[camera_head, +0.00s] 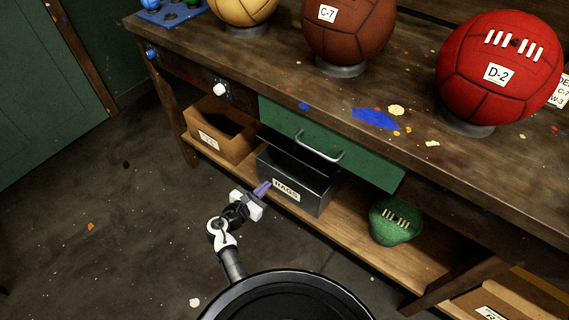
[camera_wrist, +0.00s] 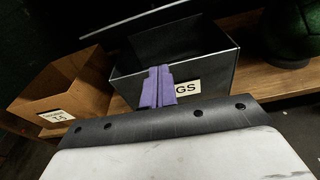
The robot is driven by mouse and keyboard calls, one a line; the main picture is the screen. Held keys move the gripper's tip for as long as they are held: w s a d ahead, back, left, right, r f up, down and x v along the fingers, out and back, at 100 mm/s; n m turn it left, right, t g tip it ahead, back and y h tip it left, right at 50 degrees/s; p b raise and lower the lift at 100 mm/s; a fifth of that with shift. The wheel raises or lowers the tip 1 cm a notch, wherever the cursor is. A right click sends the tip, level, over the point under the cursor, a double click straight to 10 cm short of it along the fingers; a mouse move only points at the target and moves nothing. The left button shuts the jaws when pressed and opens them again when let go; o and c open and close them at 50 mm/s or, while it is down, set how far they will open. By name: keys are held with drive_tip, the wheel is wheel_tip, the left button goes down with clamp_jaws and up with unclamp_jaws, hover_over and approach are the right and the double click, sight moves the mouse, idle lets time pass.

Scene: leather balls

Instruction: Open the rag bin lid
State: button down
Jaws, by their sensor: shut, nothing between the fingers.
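The rag bin (camera_head: 309,196) is a dark metal box on the low shelf, with a "RAGS" label on its front; it also shows in the wrist view (camera_wrist: 215,69). In the wrist view its top looks open, and a dark panel (camera_wrist: 165,42) rises at the back. I cannot tell whether this panel is the lid or the inner back wall. My gripper (camera_head: 262,188) has purple fingers, shut and empty, at the bin's front left of the label. In the wrist view the fingertips (camera_wrist: 158,70) overlap the front rim and part of the label; contact is unclear.
A green drawer front (camera_head: 330,145) with a metal handle overhangs the bin. A cardboard box (camera_head: 220,130) stands left of it, a green ball (camera_head: 396,222) right. Large balls, including a red one (camera_head: 495,68), sit on the bench above.

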sight(288, 153)
drive_tip(key=w+d+r+b, duration=0.2)
drive_tip(key=w+d+b, duration=0.1)
drive_tip(key=w+d, duration=0.3)
drive_tip(key=w, duration=0.2)
drive_tip(key=shift+w+d+n+b, duration=0.3)
drive_tip(key=shift+w+d+b, duration=0.1)
drive_tip(key=shift+r, duration=0.15)
drive_tip(key=r+p, duration=0.1)
drive_tip(key=p, duration=0.1)
drive_tip(key=r+p, duration=0.1)
drive_tip(key=p, duration=0.1)
drive_tip(key=w+r+g+p, duration=0.1)
drive_tip(key=p, duration=0.2)
drive_tip(key=shift+d+r, duration=0.3)
drive_tip(key=shift+d, duration=0.05)
drive_tip(key=shift+w+d+r+y+p, duration=0.15)
drive_tip(key=shift+w+r+p, duration=0.05)
drive_tip(key=shift+r+p, duration=0.25)
drive_tip(key=shift+w+d+r+y+p, duration=0.15)
drive_tip(key=shift+r+p, duration=0.15)
drive_tip(key=shift+p, duration=0.25)
drive_tip(key=shift+w+d+r+p, duration=0.15)
drive_tip(key=shift+w+r+p, duration=0.15)
drive_tip(key=shift+p, duration=0.1)
